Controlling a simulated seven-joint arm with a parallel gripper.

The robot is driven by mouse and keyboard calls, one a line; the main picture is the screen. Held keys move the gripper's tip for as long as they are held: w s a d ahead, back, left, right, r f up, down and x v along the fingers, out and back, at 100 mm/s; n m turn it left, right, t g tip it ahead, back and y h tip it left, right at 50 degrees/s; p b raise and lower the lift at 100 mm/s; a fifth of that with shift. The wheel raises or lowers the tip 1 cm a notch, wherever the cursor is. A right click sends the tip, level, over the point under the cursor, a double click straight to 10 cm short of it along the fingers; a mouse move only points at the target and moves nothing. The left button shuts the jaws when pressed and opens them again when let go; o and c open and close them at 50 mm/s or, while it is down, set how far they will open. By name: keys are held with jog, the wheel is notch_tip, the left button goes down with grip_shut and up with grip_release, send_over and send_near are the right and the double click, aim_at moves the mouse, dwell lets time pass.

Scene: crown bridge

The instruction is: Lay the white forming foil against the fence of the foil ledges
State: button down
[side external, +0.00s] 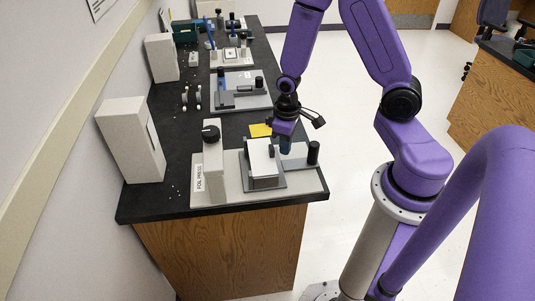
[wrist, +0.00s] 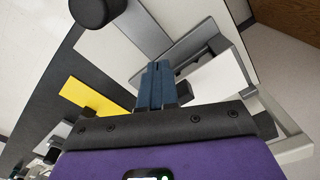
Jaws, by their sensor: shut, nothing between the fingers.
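The white forming foil (side external: 261,158) lies flat on the raised block of the foil press, and it also shows in the wrist view (wrist: 216,82). My gripper (side external: 285,148) is shut and empty, low beside the foil's right edge in the side view. In the wrist view its blue fingers (wrist: 155,78) are together at the foil's near left edge; I cannot tell whether they touch it. A grey bar (wrist: 190,42) runs close to the foil there. Whether the foil meets the fence along its length is unclear, and the fingers hide part of the edge.
Other fixtures (side external: 240,90) stand farther back on the black bench, with a white box (side external: 131,140) at left.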

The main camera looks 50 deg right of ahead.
notch_tip(320, 180, up, 7)
dwell(0.9)
jog(key=s+a+r+n, duration=0.4)
jog(key=s+r, duration=0.1)
jog(key=s, duration=0.3)
jog(key=s+a+r+n, duration=0.4)
jog(key=s+r+n, duration=0.1)
jog(key=s, duration=0.4)
jog(key=shift+a+n, duration=0.3)
